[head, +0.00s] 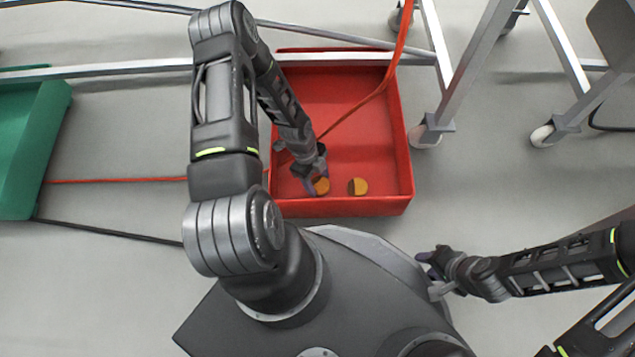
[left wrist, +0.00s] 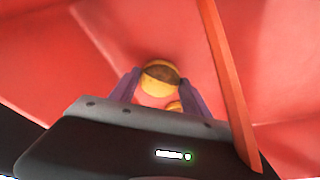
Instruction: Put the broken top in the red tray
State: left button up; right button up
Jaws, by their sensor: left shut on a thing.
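The red tray (head: 345,110) lies on the floor in the middle of the head view. My left gripper (head: 317,187) reaches down into it near the front wall. It is shut on a round yellow-and-brown top (head: 322,186), which shows between the purple fingertips in the left wrist view (left wrist: 160,76). A second round orange-and-brown piece (head: 358,187) lies on the tray floor just to the right. Another yellow piece (left wrist: 174,106) shows partly between the fingers in the left wrist view. I cannot make out a break on any piece. My right gripper (head: 430,270) is outside the tray, at lower right, apart from the pieces.
An orange-red cable (head: 375,97) crosses over the tray and also shows close by in the left wrist view (left wrist: 227,80). A green bin (head: 35,140) stands at left. Metal frames on wheels (head: 470,70) stand at right, with a bar across the tray's back.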

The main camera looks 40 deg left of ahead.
pick_arm(q)
jog(key=shift+f, duration=0.9)
pick_arm(e)
jog(key=shift+w+f, duration=0.1)
jog(key=shift+f, duration=0.35)
pick_arm(q)
jog(key=shift+f+b, duration=0.2)
jog(key=shift+b, duration=0.15)
jog(key=o, duration=0.9)
pick_arm(e)
jog(key=shift+f, duration=0.1)
pick_arm(q)
jog(key=shift+r, duration=0.15)
